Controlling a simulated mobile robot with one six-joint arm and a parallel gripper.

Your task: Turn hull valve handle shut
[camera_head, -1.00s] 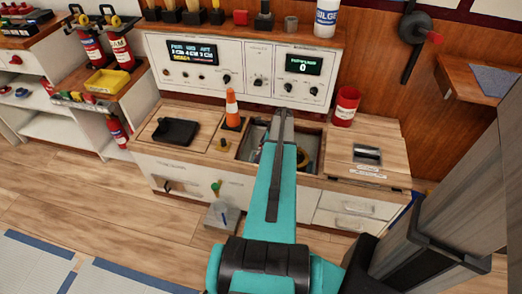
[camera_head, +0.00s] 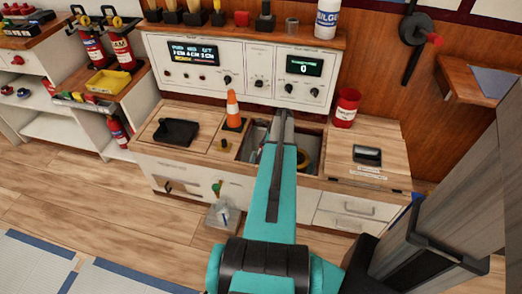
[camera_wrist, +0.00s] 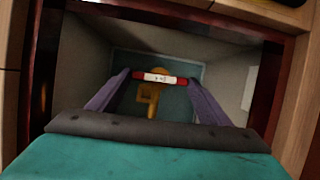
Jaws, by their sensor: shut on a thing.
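The hull valve handle (camera_wrist: 157,77) is a red bar with a white label across its middle. In the wrist view it lies crosswise between my two fingers. My gripper (camera_wrist: 158,80) is shut on it, one finger at each end. The yellow valve body (camera_wrist: 152,97) is below the handle, down in an open recess. In the head view my arm reaches down into the open hatch (camera_head: 252,143) in the counter. There the arm hides the handle and most of the valve, and a bit of yellow (camera_head: 302,159) shows to its right.
A closed hatch lid (camera_head: 367,156) lies to the right.

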